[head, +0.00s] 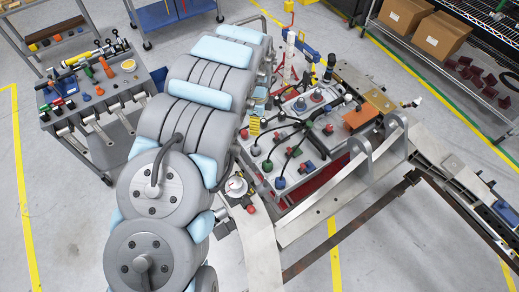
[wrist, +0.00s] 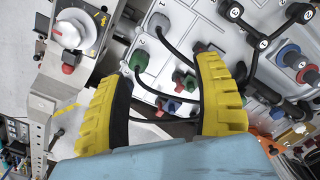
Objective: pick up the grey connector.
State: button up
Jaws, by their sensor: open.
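In the head view a yellow finger (head: 254,125) shows beside my arm, over the panel's left edge; the other finger is hardly visible.
The panel carries black cables and green, red and blue connectors (wrist: 290,56) close together. A metal bracket with a round knob (wrist: 70,30) stands at the left in the wrist view. A tool cart (head: 100,85) stands left, and shelves with cardboard boxes (head: 441,35) stand right.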

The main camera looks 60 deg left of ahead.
aim_at(256, 146)
jog(key=shift+s+f+b, duration=0.1)
jog(key=shift+f+b, duration=0.8)
jog(key=shift+f, duration=5.1)
jog(key=shift+s+a+f+p, duration=0.15)
jog(key=shift+f, duration=0.65)
jog(key=shift+s+a+f+p, duration=0.1)
jog(key=shift+s+f+p, duration=0.05)
jog(key=shift+f, duration=1.75)
jog(key=c, duration=1.2)
